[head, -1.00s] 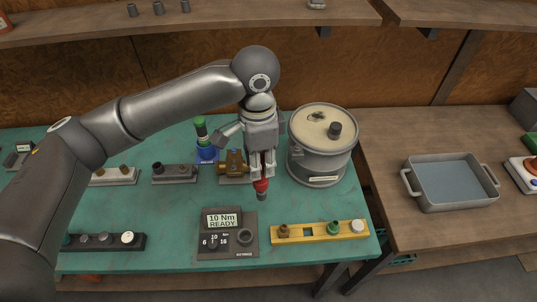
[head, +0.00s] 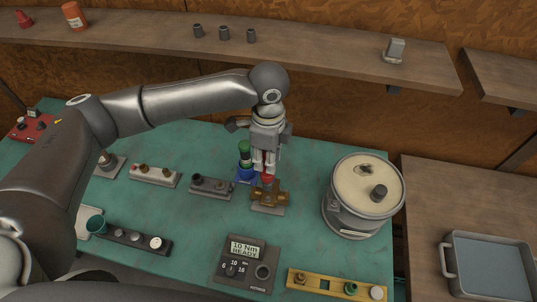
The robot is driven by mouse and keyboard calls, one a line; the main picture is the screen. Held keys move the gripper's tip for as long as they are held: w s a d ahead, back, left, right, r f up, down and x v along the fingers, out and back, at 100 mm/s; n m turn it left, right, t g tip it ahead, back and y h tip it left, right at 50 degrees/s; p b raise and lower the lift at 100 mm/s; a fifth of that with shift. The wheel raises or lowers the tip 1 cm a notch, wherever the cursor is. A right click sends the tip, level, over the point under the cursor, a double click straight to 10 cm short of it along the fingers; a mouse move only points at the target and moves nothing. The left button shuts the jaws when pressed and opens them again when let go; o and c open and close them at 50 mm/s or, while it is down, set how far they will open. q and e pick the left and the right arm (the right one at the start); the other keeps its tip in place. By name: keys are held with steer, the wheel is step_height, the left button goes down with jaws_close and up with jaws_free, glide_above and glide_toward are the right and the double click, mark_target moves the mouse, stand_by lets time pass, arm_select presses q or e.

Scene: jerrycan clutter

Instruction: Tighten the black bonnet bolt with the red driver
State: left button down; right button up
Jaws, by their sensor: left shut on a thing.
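My left gripper (head: 266,168) points down and is shut on the red driver (head: 268,178), of which only a short red part shows below the fingers. The driver is right over the brass valve (head: 272,196), which sits on a pale base plate. The driver's lower end meets the top of the valve in the picture; I cannot tell whether it touches. The black bonnet bolt cannot be made out; the driver and gripper may hide it. My right gripper is not in view.
A green-handled tool (head: 244,151) stands in a blue holder (head: 246,176) close left of my gripper. A grey drum (head: 352,222) stands to the right. A torque tester (head: 247,264) reading "10 Nm READY" and a yellow rack (head: 315,284) are in front. Green mat is free between.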

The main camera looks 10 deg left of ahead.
arm_select(q)
steer(key=shift+w+r+p, duration=0.1)
steer(key=shift+w+p, duration=0.1)
steer(key=shift+p, duration=0.25)
steer(key=shift+f, duration=0.3)
steer(key=shift+f+b, duration=0.3)
steer(key=shift+f, duration=0.55)
steer(key=shift+f+b, duration=0.45)
steer(key=shift+f, duration=1.5)
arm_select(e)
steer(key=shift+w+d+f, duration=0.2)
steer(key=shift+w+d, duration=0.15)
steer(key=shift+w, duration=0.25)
arm_select(q)
steer(key=shift+f+p, duration=0.1)
steer(key=shift+p, duration=0.35)
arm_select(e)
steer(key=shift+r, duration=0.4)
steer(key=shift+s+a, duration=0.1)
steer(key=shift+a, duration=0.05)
